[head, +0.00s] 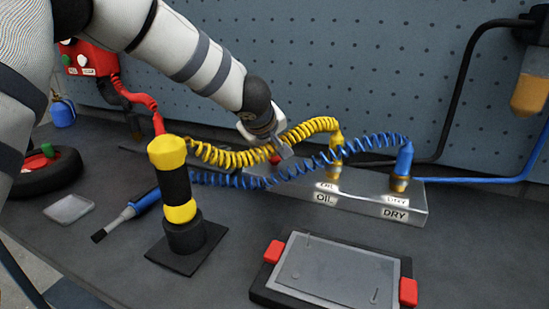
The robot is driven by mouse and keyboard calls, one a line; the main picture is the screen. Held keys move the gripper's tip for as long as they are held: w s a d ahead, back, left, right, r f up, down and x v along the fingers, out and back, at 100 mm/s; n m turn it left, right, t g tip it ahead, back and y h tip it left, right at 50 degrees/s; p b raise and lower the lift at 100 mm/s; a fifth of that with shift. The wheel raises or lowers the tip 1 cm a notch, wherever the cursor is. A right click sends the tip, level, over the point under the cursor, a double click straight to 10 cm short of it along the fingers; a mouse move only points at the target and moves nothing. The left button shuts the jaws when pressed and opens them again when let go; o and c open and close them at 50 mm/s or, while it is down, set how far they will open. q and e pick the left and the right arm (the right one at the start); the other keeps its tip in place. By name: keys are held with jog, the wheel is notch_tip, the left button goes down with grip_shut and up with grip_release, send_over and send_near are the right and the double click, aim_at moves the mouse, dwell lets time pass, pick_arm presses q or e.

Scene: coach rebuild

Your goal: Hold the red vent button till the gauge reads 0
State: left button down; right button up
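My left arm reaches in from the upper left. Its gripper (284,150) points down over the left end of the grey metal manifold block (350,200). A small red part (275,158) shows just below the fingertips; it may be the red vent button, mostly hidden by the gripper. I cannot tell whether the fingers touch it or whether they are open or shut. No gauge can be made out. My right gripper is not in view.
Yellow (222,157) and blue (290,172) coiled hoses run by the gripper to the block's OIL and DRY fittings. A yellow-black tool (175,185) stands upright on a dark base at the left. A grey plate (340,270) with red corner clamps lies in front.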

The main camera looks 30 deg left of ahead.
aim_at(271, 158)
pick_arm(q)
jog(key=shift+f, duration=0.6)
dwell(1.6)
dwell(2.8)
jog(key=shift+r, duration=1.05)
jog(key=shift+r, duration=2.5)
